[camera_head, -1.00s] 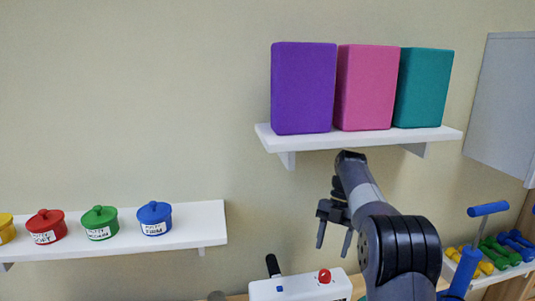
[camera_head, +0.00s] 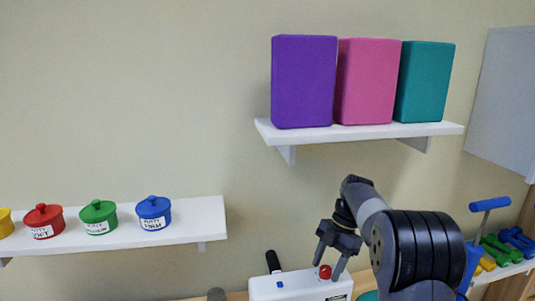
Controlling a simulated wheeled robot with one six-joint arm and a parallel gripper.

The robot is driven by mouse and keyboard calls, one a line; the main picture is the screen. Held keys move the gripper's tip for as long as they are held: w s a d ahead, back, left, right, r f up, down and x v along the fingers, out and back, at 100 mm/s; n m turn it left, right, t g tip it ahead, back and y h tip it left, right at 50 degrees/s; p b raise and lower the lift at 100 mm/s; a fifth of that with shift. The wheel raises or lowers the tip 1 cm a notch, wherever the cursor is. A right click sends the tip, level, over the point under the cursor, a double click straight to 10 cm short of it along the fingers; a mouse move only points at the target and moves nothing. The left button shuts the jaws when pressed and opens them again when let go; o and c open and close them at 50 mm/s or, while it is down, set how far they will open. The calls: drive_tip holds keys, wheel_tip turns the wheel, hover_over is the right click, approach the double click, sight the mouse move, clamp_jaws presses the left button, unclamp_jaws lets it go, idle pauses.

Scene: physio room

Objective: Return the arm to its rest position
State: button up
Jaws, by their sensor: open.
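My gripper (camera_head: 328,272) hangs fingers down from my dark grey arm, right of centre in the head view. Its two fingers are apart with nothing between them that I can see held. It appears in front of the white box (camera_head: 290,288) with a red knob (camera_head: 325,271), a blue button and a black lever. The red knob shows between the fingertips in the picture; I cannot tell how far behind them it lies. The arm is bent, with its large dark joint at the lower right.
An upper white shelf (camera_head: 360,134) holds purple (camera_head: 304,82), pink (camera_head: 367,82) and teal (camera_head: 425,82) blocks above the arm. A lower left shelf (camera_head: 190,232) carries several lidded pots. Coloured dumbbells (camera_head: 497,250) and a blue-handled tool (camera_head: 489,205) stand at the right.

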drive_tip(key=m+t+b, duration=0.1)
drive_tip(key=m, duration=0.1)
drive_tip(key=m+t, duration=0.1)
drive_tip(key=m, duration=0.2)
drive_tip(key=shift+s+m+y+b, duration=0.15)
drive_tip(key=shift+m+y+b, duration=0.15)
drive_tip(key=shift+y+b, duration=0.1)
drive_tip(key=m, duration=0.2)
drive_tip(key=m+t, duration=0.1)
drive_tip(key=m, duration=0.1)
drive_tip(key=shift+s+t, duration=0.15)
drive_tip(key=shift+t, duration=0.15)
drive_tip(key=m+t, duration=0.1)
drive_tip(key=m, duration=0.2)
drive_tip(key=m+t+h, duration=0.1)
drive_tip(key=m, duration=0.1)
drive_tip(key=shift+s+r+m+p, duration=0.1)
drive_tip(key=shift+m+p, duration=0.25)
drive_tip(key=shift+m, duration=0.05)
drive_tip(key=m+t+h+p, duration=0.1)
drive_tip(key=m, duration=0.2)
drive_tip(key=shift+a+p, duration=0.1)
drive_tip(key=shift+p, duration=0.2)
drive_tip(key=shift+m+h, duration=0.3)
drive_tip(key=shift+m, duration=0.3)
drive_tip(key=shift+s, duration=0.1)
